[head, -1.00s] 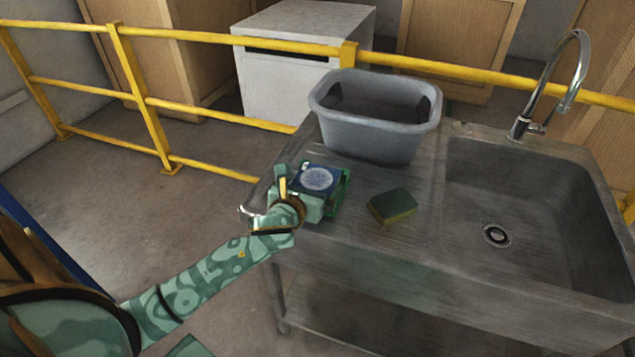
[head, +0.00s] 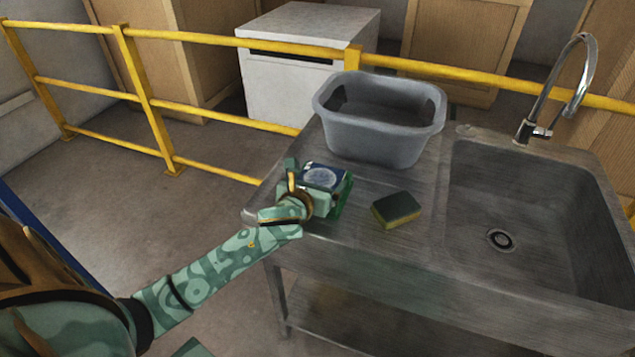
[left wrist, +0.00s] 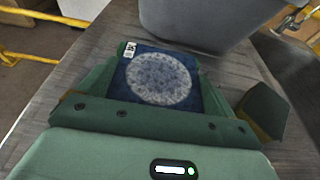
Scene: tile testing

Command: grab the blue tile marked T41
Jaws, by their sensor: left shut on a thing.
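The blue tile (head: 324,176) has a round pale pattern on its face. In the head view it is at the left part of the steel counter, between the fingers of my left gripper (head: 320,190). In the left wrist view the tile (left wrist: 158,78) sits between both green fingers, with a small white label (left wrist: 129,50) at its upper left corner, too small to read surely. My left gripper is shut on the tile. A bright green edge (head: 345,193) shows beside the tile. I cannot tell whether the tile touches the counter. My right gripper is not in view.
A grey plastic tub (head: 380,130) stands behind the tile on the counter (head: 285,190). A green and yellow sponge (head: 396,209) lies to the right. The sink basin (head: 530,220) with its tap (head: 570,95) is further right. A yellow railing (head: 220,43) runs behind.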

